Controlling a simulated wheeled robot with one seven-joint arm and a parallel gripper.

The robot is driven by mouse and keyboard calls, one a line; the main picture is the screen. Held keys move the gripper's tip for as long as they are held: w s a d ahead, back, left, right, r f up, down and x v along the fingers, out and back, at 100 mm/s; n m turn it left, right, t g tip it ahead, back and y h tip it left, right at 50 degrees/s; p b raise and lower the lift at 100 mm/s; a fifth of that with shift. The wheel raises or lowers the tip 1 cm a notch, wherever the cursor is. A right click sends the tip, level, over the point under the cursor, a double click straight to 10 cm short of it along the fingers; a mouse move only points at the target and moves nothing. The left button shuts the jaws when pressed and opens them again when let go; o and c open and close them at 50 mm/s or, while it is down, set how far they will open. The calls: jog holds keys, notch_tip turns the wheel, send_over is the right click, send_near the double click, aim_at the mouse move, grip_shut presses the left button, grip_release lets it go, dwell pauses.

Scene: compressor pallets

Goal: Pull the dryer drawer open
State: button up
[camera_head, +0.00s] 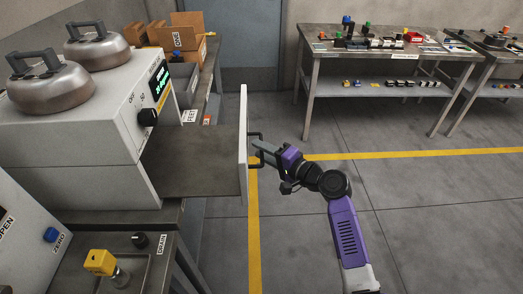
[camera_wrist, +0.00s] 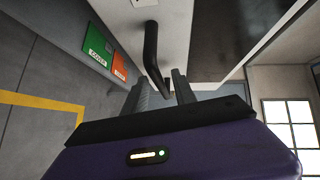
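The dryer (camera_head: 75,130) is a white box at the left with a lit display and a dark knob. Its drawer (camera_head: 195,163) is pulled well out to the right, showing a dark flat inside. The drawer's white front panel (camera_head: 243,150) stands upright with a black handle (camera_head: 254,136) on its outer face. My gripper (camera_head: 262,149) is at this handle, right of the panel. In the wrist view the handle (camera_wrist: 151,50) runs down between my two grey fingers (camera_wrist: 162,91), which appear closed around it. The handle's lower end is partly hidden by the fingers.
Two metal pots with handles (camera_head: 97,48) sit on the dryer. A bench with a yellow knob (camera_head: 100,262) is below the drawer. Cardboard boxes (camera_head: 185,38) are behind. A parts table (camera_head: 390,75) stands at the back right. The floor right of my arm is clear.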

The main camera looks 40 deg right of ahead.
jog(key=s+d+r, duration=0.1)
jog(key=s, duration=0.6)
jog(key=shift+s+b, duration=0.3)
jog(key=shift+b, duration=0.05)
jog(key=shift+d, duration=0.1)
dwell(0.3)
